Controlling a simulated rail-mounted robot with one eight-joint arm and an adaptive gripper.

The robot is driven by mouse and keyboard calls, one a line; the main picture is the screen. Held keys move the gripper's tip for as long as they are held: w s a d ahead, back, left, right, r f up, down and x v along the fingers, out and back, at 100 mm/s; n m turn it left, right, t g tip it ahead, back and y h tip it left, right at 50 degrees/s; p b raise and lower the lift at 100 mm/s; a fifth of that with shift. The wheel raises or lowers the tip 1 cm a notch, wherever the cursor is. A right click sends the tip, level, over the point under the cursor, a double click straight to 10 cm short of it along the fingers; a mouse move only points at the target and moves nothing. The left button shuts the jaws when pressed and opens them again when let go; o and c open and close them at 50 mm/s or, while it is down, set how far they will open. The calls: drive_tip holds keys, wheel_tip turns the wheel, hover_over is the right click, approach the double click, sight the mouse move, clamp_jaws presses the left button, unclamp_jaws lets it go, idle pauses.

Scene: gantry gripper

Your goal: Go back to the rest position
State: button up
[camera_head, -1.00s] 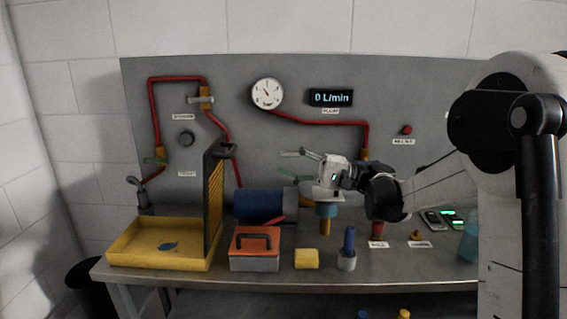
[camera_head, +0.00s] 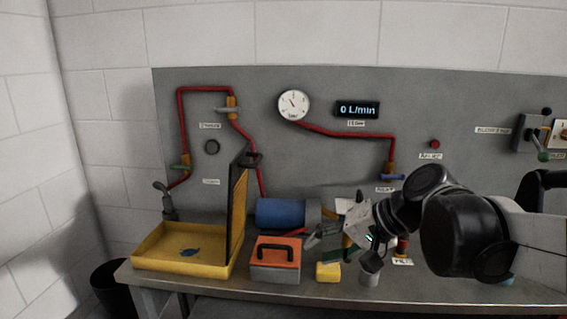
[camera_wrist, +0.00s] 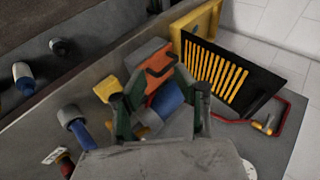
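My gripper (camera_head: 312,238) hangs low over the bench in the head view, right of the grey toolbox with the orange lid (camera_head: 277,256) and above the yellow block (camera_head: 328,271). In the wrist view its two dark green fingers (camera_wrist: 161,98) stand well apart with nothing held between them. Beyond and between the fingers the wrist view shows the orange lid (camera_wrist: 160,72) and the blue cylinder (camera_wrist: 169,100). The arm hides part of the bench's right side in the head view.
A yellow tray (camera_head: 180,267) with a black and yellow grille (camera_head: 238,210) stands left. The blue cylinder (camera_head: 281,213) lies behind the toolbox. The grey panel (camera_head: 330,85) carries red pipes, a gauge (camera_head: 294,104) and a display (camera_head: 357,109).

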drive_tip(key=s+d+f+n+t+h, duration=0.1)
drive_tip(key=s+d+f+h, duration=0.2)
drive_tip(key=s+d, duration=0.3)
drive_tip(key=s+d+f+n+t+h, duration=0.1)
drive_tip(key=s+d+f+h, duration=0.2)
drive_tip(key=s+d+h, duration=0.2)
drive_tip(key=s+d, duration=0.1)
drive_tip(key=s, duration=0.1)
drive_tip(key=shift+s+f, duration=0.3)
drive_tip(key=shift+f, duration=0.1)
